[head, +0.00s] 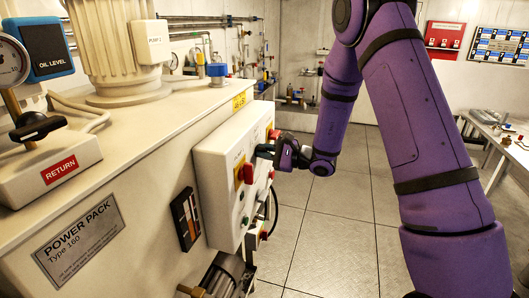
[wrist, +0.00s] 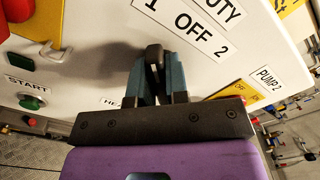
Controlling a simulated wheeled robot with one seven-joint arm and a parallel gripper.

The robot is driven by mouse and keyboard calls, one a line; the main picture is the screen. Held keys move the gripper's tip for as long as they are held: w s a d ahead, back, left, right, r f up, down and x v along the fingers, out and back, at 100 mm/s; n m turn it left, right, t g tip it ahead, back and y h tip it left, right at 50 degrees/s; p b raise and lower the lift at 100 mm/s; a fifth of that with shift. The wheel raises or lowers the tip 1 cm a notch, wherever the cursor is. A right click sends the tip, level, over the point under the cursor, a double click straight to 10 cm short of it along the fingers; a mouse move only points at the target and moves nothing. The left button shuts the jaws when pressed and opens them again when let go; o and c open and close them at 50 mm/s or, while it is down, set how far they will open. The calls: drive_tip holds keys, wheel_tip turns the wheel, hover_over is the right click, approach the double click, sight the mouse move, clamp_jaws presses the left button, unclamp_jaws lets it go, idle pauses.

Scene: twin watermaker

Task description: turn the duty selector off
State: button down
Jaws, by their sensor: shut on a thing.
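The duty selector (wrist: 154,54) is a black knob on the white control box (head: 222,180), beneath a label (wrist: 188,28) reading DUTY and 1 OFF 2 in the wrist view. My gripper (wrist: 155,75) has its teal fingers closed on both sides of the knob. The fingers hide most of the knob, so I cannot tell which mark it points to. In the head view my gripper (head: 265,151) reaches the box's front from the right, and the knob is hidden there.
A green START button (wrist: 32,103) is left of my gripper in the wrist view. A yellow plate (wrist: 241,90) near the PUMP 2 label is at right. Open floor (head: 340,230) lies right of the cabinet.

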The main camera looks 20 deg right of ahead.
drive_tip(key=shift+m, duration=0.3)
drive_tip(key=m, duration=0.4)
drive_tip(key=shift+w+d, duration=0.1)
drive_tip(key=shift+m, duration=2)
drive_tip(key=c, duration=1.1)
unclamp_jaws()
drive_tip(key=shift+d, duration=0.1)
drive_tip(key=v, duration=1)
drive_tip(key=shift+s+d, duration=0.2)
drive_tip(key=shift+d, duration=0.05)
